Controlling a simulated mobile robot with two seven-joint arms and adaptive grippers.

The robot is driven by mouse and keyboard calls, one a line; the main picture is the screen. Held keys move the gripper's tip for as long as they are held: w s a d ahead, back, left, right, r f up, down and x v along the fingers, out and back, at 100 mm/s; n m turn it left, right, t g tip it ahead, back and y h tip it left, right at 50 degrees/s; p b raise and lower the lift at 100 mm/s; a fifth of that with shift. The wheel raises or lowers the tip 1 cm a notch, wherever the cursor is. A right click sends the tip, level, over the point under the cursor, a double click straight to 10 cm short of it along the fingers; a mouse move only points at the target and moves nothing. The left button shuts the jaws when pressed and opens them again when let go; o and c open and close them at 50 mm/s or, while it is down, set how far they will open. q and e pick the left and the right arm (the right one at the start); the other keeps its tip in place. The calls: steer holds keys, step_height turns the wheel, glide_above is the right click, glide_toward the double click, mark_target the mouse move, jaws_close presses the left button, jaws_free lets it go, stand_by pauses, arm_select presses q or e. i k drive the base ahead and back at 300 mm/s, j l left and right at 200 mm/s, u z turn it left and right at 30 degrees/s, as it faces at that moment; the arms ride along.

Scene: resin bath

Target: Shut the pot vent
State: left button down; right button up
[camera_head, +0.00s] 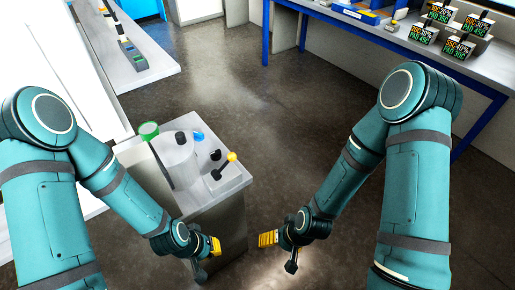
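The pot (178,165) is a grey cylinder set in a grey cabinet top, with a black knob (180,137) on its lid. A blue part (199,136), a small black knob (215,154) and a black lever with a yellow ball (232,157) stand to its right. I cannot tell which of these is the vent. My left gripper (214,247) is low in front of the cabinet, apart from the pot. My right gripper (267,239) is to the right of the cabinet's front, below its top. Both have yellow finger pads; their opening is too small to judge.
A green round container (148,130) stands behind the pot at the left. A bench (140,75) with small items is at the upper left. A blue-framed table (345,25) with several display boxes runs along the upper right. The floor (260,110) between is clear.

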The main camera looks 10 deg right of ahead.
mark_target(232, 156)
steer(key=i+z, duration=0.15)
steer(key=z, duration=0.95)
steer(key=j+z, duration=0.15)
steer(key=j, duration=0.2)
steer(key=i, duration=0.05)
